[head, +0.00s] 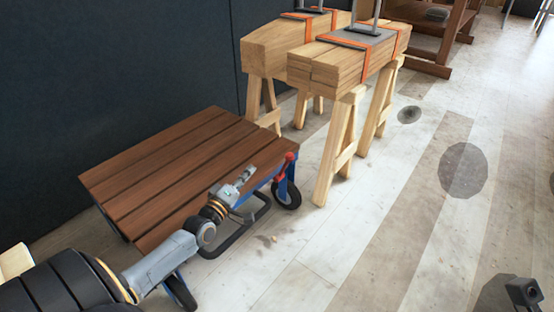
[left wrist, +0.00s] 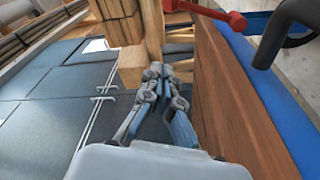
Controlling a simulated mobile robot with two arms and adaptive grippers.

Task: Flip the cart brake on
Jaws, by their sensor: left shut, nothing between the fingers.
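The cart (head: 170,170) has a brown slatted deck, a blue frame and black wheels. Its red brake lever (head: 284,166) sits at the deck's right corner above a wheel (head: 287,195). In the left wrist view the red lever (left wrist: 222,17) is at the top, beyond the fingertips and right of them. My left gripper (head: 249,172) is shut and empty, over the deck's near right edge, a little short of the lever and apart from it. The closed fingers show in the left wrist view (left wrist: 158,72), beside the deck's brown edge (left wrist: 240,95).
A black tube handle (head: 240,231) sticks out from the cart's near side. Sawhorses (head: 340,145) bearing strapped timber beams (head: 345,60) stand just behind the cart. A dark wall (head: 110,80) is at the left. The plank floor (head: 400,210) at the right is mostly clear.

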